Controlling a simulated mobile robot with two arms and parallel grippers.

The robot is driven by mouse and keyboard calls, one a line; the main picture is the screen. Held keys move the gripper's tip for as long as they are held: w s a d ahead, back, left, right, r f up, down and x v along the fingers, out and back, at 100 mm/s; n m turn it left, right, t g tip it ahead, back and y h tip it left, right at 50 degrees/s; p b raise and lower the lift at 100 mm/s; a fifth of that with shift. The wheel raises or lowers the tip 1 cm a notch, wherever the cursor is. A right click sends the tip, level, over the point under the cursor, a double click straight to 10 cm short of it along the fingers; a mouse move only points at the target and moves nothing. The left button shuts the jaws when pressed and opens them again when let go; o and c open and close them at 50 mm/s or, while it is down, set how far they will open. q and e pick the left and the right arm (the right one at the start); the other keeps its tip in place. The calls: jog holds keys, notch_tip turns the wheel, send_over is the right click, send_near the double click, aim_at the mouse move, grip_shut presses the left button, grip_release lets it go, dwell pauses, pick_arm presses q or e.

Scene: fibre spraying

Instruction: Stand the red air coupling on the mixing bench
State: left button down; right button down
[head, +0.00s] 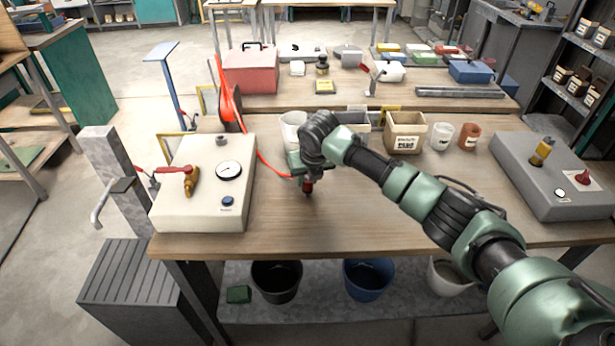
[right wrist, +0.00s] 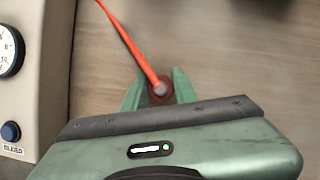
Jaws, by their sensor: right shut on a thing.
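The red air coupling (head: 308,186) is in my right gripper (head: 307,181) in the head view, low over the wooden mixing bench (head: 360,215). In the right wrist view the coupling (right wrist: 160,90) shows end-on between the two green fingers of the gripper (right wrist: 160,92), with a red-orange hose running from it to the upper left. The coupling looks about upright. I cannot tell whether its lower end touches the bench. My left gripper is in neither view.
A cream box with a gauge (head: 205,185) stands left of the gripper. The hose (head: 268,165) leads back to a red-orange holder (head: 229,98). Bins (head: 405,135) and cups line the bench's back, and a grey box (head: 550,175) stands right. The bench front is clear.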

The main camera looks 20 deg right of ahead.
jog(key=c, duration=1.1)
grip_release()
jog(key=b+v, duration=0.1)
jog(key=v, duration=1.1)
jog(key=shift+r, duration=0.1)
